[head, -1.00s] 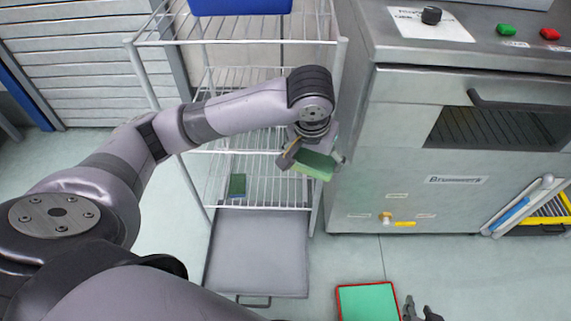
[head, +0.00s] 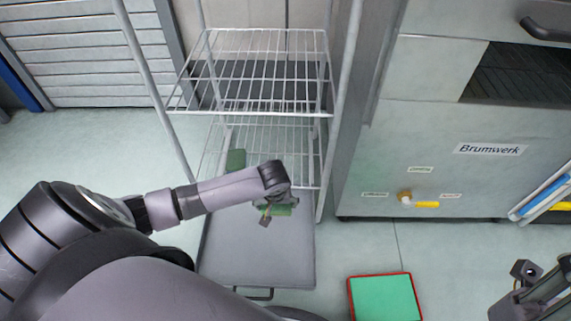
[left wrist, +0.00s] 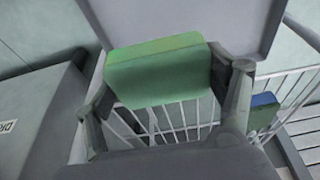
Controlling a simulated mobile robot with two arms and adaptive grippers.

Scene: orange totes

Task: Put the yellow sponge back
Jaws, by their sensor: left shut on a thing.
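My left gripper (head: 268,213) is shut on a green sponge-like block (head: 280,209), low at the wire rack's front, over the grey panel. In the left wrist view the block (left wrist: 160,80) fills the space between the two fingers, with a lighter yellow-green upper face. No plainly yellow sponge shows. A second green block (head: 235,160) sits at the rack's lower left; a green piece with a blue top (left wrist: 264,110) shows beyond the right finger in the wrist view. My right gripper (head: 535,285) is at the lower right, empty; its finger opening is unclear.
The wire rack (head: 250,110) has open shelves and upright posts. A grey flat panel (head: 258,250) with a handle lies at its foot. A steel machine (head: 460,140) stands close on the right. A green, red-edged mat (head: 385,298) lies on the open floor.

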